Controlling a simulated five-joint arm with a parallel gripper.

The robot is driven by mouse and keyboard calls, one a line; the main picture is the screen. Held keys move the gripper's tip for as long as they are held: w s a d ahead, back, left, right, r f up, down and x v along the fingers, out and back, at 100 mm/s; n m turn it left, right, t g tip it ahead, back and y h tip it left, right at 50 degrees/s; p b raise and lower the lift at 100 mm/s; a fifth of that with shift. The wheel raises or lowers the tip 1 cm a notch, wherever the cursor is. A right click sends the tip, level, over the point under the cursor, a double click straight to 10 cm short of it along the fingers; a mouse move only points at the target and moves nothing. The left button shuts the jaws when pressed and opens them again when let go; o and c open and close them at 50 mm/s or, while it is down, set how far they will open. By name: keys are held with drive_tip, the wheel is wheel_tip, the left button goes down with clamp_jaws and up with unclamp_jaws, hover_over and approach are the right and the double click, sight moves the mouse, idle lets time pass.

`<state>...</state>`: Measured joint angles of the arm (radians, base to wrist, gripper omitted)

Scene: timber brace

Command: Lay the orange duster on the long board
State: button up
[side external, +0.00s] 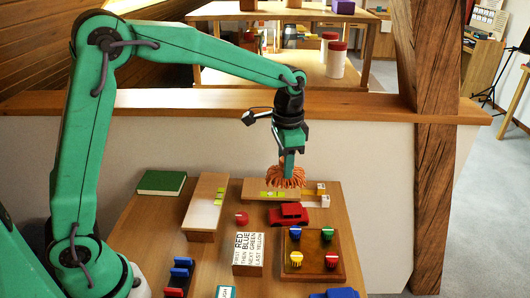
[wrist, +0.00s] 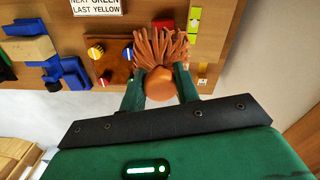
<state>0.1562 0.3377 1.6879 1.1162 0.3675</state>
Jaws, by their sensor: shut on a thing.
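The orange duster (side external: 286,178), a shaggy fringed bundle, hangs below my gripper (side external: 288,158). In the wrist view the duster (wrist: 158,48) has a smooth rounded end (wrist: 160,84) between the two green fingers of my gripper (wrist: 160,88), which are shut on it. A board with green marks (side external: 254,187) lies crosswise at the back of the table, and the duster overlaps its right part in the side view. I cannot tell whether they touch. A longer-looking pale-topped board (side external: 204,212) lies front to back at the left. Which is the long board is unclear.
A red toy car (side external: 288,214) and a wooden peg board (side external: 312,254) with coloured knobs stand in front of the duster. A lettered block (side external: 248,254), a red round piece (side external: 242,218) and a green book (side external: 162,183) are nearby. A timber post (side external: 436,190) rises at the right.

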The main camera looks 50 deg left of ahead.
drive_tip(key=s+a, duration=0.3)
drive_tip(key=s, duration=0.4)
drive_tip(key=s+a+r, duration=0.1)
drive_tip(key=s+a, duration=0.3)
drive_tip(key=s, duration=0.4)
drive_tip(key=shift+s, duration=0.2)
drive_tip(key=shift+a+r, duration=0.1)
drive_tip(key=shift+a, duration=0.05)
hover_over(203, 196)
wheel_tip(203, 196, down, 7)
drive_tip(key=shift+f, duration=2)
drive_tip(key=shift+f, duration=0.1)
drive_tip(key=o, duration=1)
